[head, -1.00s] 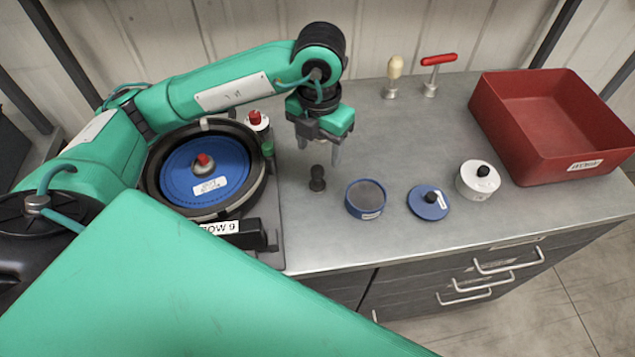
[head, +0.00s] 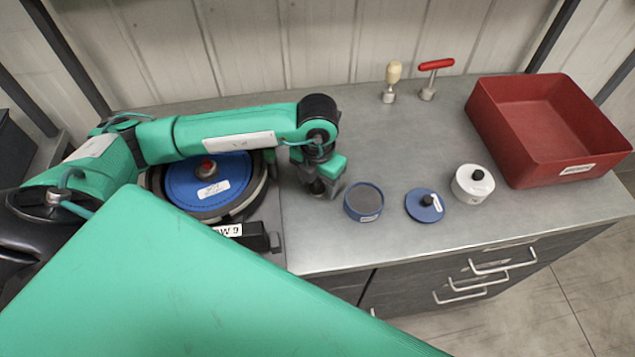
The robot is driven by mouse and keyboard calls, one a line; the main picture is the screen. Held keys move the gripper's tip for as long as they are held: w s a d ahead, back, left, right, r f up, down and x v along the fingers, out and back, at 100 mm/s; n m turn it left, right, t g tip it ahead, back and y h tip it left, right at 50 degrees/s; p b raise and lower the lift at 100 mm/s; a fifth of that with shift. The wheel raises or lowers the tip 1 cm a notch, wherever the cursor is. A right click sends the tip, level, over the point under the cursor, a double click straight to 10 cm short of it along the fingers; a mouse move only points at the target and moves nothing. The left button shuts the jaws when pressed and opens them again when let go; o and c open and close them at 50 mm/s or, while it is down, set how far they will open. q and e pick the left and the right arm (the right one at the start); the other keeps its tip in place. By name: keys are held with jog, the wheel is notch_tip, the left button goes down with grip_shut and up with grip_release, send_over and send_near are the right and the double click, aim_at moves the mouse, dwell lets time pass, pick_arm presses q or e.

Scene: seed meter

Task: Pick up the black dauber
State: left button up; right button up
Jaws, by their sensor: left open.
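The black dauber (head: 317,187) stands on the grey bench top, just left of the round blue tin, and is now mostly hidden by my left gripper. My left gripper (head: 323,193) points down over the dauber, its fingers open and low around it. I cannot tell whether the fingers touch it. My right gripper is not in view.
Right of the gripper are the open blue tin (head: 363,201), a blue lid (head: 424,206) with a black knob, and a white pot (head: 472,184). A red bin (head: 540,130) stands at the right. A seed meter with a blue disc (head: 206,188) sits left, partly under my arm.

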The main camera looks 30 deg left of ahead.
pick_arm(q)
jog(key=c, duration=1.1)
jog(key=shift+r, duration=0.1)
